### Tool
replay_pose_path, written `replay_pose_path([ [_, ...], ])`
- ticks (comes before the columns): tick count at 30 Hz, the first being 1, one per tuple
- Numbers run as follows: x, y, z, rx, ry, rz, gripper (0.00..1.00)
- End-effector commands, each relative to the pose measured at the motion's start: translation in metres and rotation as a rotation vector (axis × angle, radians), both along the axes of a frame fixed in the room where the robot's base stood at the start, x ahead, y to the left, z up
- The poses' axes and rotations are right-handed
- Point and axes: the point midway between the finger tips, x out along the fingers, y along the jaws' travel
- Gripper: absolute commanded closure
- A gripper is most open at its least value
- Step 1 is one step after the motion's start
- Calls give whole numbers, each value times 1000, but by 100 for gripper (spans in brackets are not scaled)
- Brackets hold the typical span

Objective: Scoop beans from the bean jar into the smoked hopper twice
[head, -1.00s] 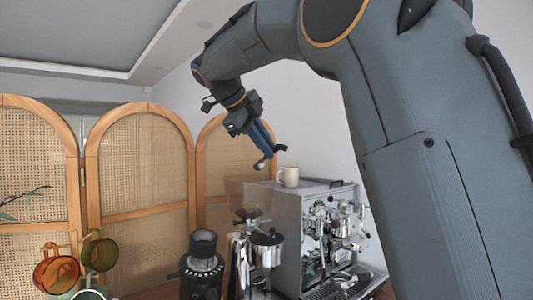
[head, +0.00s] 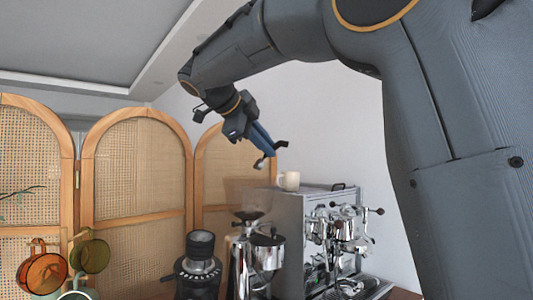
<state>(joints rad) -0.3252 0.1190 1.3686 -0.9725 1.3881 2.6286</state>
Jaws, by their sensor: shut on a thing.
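My gripper (head: 270,151) is high in the head view, pointing down, above and slightly right of the smoked hopper. It is shut on a small scoop, whose metallic end (head: 259,163) shows at the lower left of the fingers. Whether the scoop holds beans is too small to tell. The smoked hopper (head: 249,196) is a see-through brownish funnel on top of a chrome grinder (head: 243,262). The scoop is apart from the hopper, with a gap between them. The bean jar is not in view.
An espresso machine (head: 330,235) with a cream mug (head: 289,181) on top stands right of the hopper. A black grinder (head: 199,268) stands to the left. Amber and green cups (head: 42,272) hang at the lower left. Cane screens (head: 137,165) stand behind.

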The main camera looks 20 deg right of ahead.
Motion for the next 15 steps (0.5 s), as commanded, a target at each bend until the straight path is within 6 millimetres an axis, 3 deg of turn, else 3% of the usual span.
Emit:
replay_pose_path([
  [15,-1,2,-4,-79,-35,41,100],
])
